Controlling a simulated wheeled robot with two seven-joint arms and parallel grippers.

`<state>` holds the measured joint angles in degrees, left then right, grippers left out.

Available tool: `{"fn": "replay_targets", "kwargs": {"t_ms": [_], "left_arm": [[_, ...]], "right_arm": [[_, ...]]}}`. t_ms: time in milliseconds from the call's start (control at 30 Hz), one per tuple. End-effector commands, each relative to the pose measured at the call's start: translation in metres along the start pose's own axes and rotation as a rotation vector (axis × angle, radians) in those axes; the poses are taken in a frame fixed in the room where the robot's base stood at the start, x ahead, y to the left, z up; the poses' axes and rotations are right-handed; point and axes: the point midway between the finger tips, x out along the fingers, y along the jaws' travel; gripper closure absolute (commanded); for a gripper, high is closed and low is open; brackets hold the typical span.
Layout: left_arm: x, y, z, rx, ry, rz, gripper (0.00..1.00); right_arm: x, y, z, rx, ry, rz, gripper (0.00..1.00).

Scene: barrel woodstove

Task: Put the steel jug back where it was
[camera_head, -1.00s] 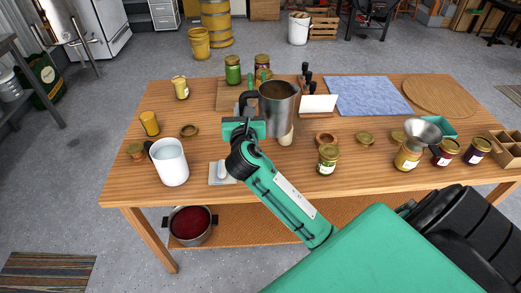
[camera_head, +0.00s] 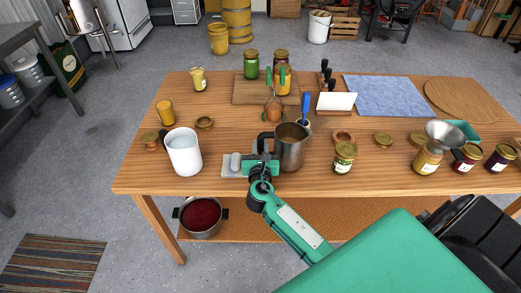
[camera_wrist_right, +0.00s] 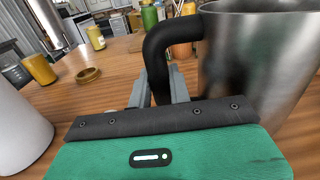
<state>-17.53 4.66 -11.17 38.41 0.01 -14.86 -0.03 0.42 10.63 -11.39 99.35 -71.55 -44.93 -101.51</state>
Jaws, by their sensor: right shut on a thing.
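The steel jug (camera_head: 291,149) is upright at the front middle of the wooden table (camera_head: 330,182). My right gripper (camera_head: 264,156) is shut on its black handle, at the jug's left side. In the right wrist view the grey fingers (camera_wrist_right: 160,88) grip the lower part of the black handle (camera_wrist_right: 162,50), and the steel wall (camera_wrist_right: 260,75) fills the right. The jug's base is low over the tabletop; I cannot tell whether it touches. My left gripper is not in view.
Behind the jug are a cup with a blue-handled tool (camera_head: 305,108) and a cutting board (camera_head: 243,90).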

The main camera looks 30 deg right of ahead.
Motion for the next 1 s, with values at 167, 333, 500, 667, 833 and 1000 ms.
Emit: {"fn": "replay_targets", "kwargs": {"t_ms": [167,333,500,667,833,1000], "left_arm": [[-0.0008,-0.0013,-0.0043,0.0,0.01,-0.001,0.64],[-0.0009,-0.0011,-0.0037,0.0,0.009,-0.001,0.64],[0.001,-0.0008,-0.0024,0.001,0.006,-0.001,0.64],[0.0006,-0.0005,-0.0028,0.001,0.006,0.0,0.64],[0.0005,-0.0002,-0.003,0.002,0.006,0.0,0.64],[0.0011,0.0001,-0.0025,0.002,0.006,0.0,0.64]], "right_arm": [[0.0003,0.0005,-0.0079,-0.001,-0.004,0.001,1.0],[0.0002,0.0004,-0.0075,-0.001,-0.004,0.001,1.0],[-0.0001,0.0002,-0.0124,0.0,-0.001,0.001,0.77],[-0.0001,0.0002,-0.0119,0.0,-0.001,0.001,0.59],[-0.0001,0.0001,-0.0118,0.0,-0.001,0.001,0.59],[-0.007,0.0003,-0.0107,0.0,0.001,0.001,0.59]]}}
